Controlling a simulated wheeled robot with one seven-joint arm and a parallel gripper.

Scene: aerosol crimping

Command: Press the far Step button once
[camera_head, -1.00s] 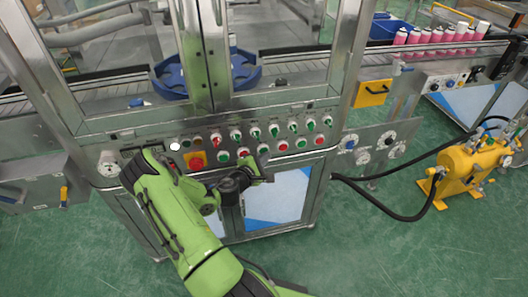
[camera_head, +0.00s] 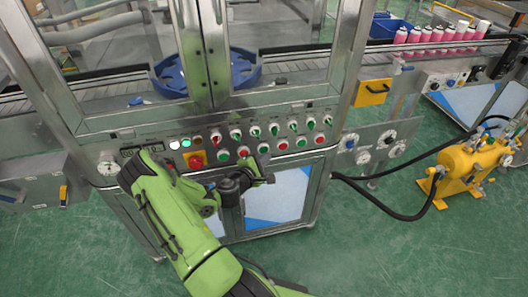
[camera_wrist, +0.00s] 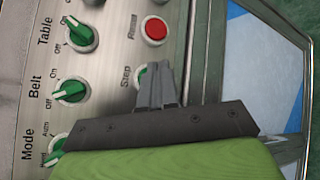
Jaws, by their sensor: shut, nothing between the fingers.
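The green Step button (camera_wrist: 141,77) shows in the wrist view beside its "Step" label, partly hidden by my fingers. In the head view it appears as a green button (camera_head: 263,148) in the lower row of the panel. My gripper (camera_wrist: 160,70) is shut and empty, with its fingertips over the right part of the button. I cannot tell whether they touch it. In the head view my gripper (camera_head: 263,164) is just below that button, close to the panel.
A red Reset button (camera_wrist: 155,30) is next to Step. Belt (camera_wrist: 71,91) and Table (camera_wrist: 79,37) knobs lie alongside. A red emergency stop (camera_head: 196,161) sits on a yellow plate at left. A yellow tank (camera_head: 470,172) stands on the floor at right.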

